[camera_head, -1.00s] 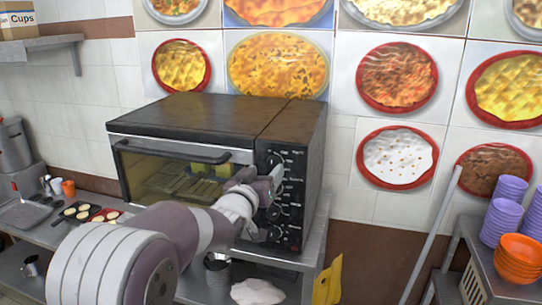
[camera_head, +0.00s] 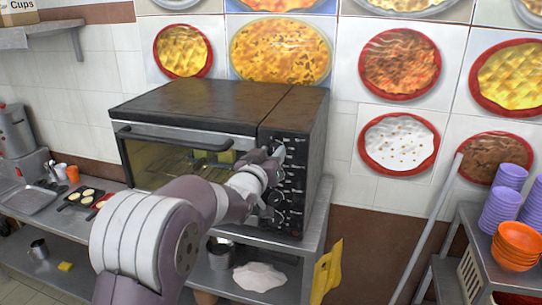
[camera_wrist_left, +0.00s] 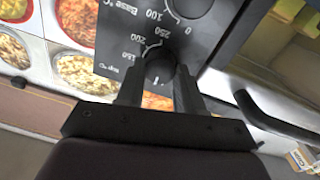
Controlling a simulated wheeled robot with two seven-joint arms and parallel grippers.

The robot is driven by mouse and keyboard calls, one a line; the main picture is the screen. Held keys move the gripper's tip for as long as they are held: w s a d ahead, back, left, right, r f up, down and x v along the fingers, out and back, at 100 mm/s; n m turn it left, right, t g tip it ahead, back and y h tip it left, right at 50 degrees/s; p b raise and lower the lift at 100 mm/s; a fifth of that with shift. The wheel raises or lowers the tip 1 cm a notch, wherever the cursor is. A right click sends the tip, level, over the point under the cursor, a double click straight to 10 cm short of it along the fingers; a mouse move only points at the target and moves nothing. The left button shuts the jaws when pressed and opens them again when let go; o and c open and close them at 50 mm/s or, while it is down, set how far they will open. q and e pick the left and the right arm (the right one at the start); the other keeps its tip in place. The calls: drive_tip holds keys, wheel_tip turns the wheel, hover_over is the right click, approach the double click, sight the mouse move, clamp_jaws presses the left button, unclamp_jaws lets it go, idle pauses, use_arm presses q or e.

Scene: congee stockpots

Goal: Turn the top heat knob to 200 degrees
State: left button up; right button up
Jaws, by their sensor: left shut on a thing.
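The black toaster oven (camera_head: 200,105) stands on a metal counter, its control panel (camera_head: 290,195) on the right side of its front. My left gripper (camera_head: 276,155) is at the upper part of this panel. In the left wrist view, my left gripper (camera_wrist_left: 159,80) is shut on the dark top heat knob (camera_wrist_left: 159,66), one finger on each side. Dial numbers such as 200 and 250 show around it. The knob's pointer is hidden, so I cannot tell its setting. Another knob, by the "Base °C" label (camera_wrist_left: 124,8), shows at the top edge.
The glass oven door with its long handle (camera_head: 175,138) is shut, left of the panel. A yellow object (camera_head: 327,270) hangs by the lower counter.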

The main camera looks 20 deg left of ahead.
use_arm(q)
drive_tip(key=shift+d+f+m+g+y+b, duration=0.1)
drive_tip(key=shift+m+y+b, duration=0.15)
drive_tip(key=shift+m+b, duration=3)
drive_tip(key=shift+d+m+g+y+b, duration=0.1)
drive_tip(key=shift+m+y+b, duration=0.2)
drive_tip(key=shift+m+b, duration=3)
drive_tip(key=shift+d+f+m+g+y+b, duration=0.2)
drive_tip(key=shift+m+b, duration=1.5)
drive_tip(key=shift+m, duration=3.05)
drive_tip(key=shift+a+r, duration=0.15)
drive_tip(key=o, duration=1)
drive_tip(key=shift+o, duration=0.2)
